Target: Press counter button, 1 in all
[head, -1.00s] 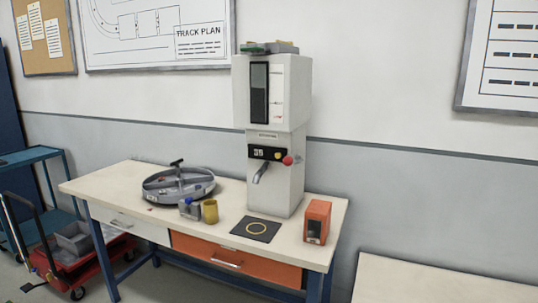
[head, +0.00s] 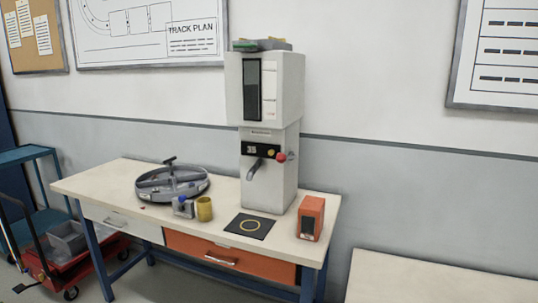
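A tall grey-white dispenser machine (head: 268,190) stands on the workbench in the head view. Its black panel (head: 261,151) carries a small display that seems to read 35, with a yellow button (head: 272,154) and a larger red knob or button (head: 281,157) at its right end. I cannot tell which of these is the counter button. A grey spout (head: 255,169) points down under the panel, above a black mat (head: 232,225) with a yellow ring. Neither of my grippers shows in this view.
The workbench (head: 105,182) also holds a round grey tray (head: 152,198), a small grey-blue item (head: 183,207), a mustard cup (head: 204,209) and an orange box (head: 312,217). A red cart (head: 95,268) stands at left. A pale tabletop (head: 420,285) is at lower right.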

